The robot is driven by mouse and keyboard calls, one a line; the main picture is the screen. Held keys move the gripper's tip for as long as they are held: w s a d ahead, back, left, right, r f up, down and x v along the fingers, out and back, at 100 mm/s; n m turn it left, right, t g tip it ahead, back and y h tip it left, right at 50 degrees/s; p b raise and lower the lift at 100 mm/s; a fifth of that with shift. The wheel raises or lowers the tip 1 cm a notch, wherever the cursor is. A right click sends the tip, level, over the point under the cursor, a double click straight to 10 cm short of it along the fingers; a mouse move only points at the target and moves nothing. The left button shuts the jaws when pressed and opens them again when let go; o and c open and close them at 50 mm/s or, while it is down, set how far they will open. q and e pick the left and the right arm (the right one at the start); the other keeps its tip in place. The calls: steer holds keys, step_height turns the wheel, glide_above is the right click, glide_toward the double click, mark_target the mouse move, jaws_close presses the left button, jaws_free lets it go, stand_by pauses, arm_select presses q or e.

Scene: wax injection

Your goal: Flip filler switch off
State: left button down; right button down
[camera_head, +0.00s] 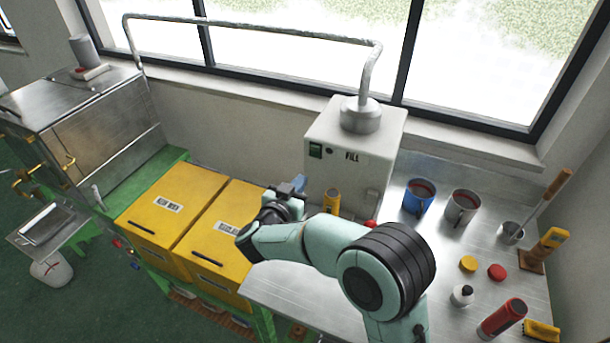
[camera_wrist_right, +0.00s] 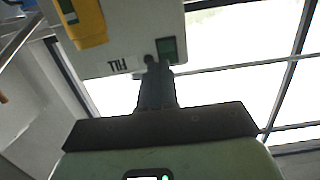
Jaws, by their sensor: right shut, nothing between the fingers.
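The filler (camera_head: 345,160) is a white box marked FILL, standing on the metal bench against the wall under the window. Its green switch (camera_head: 315,151) is at the upper left of the front face, beside a small dark round part. My right gripper (camera_head: 299,183) is shut and empty, just in front of the filler and below the switch in the head view. In the wrist view, the filler (camera_wrist_right: 120,45) appears upside down and the closed fingertips (camera_wrist_right: 156,66) overlap the edge of the green switch (camera_wrist_right: 167,46). Contact and the switch's position cannot be told. My left gripper is out of view.
A yellow part (camera_head: 331,201) stands at the filler's front. Yellow boxes (camera_head: 170,203) stand left of the bench. A pipe (camera_head: 260,31) rises from the filler's top.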

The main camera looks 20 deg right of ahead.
steer(key=shift+v, duration=2.1)
steer(key=shift+f, duration=0.15)
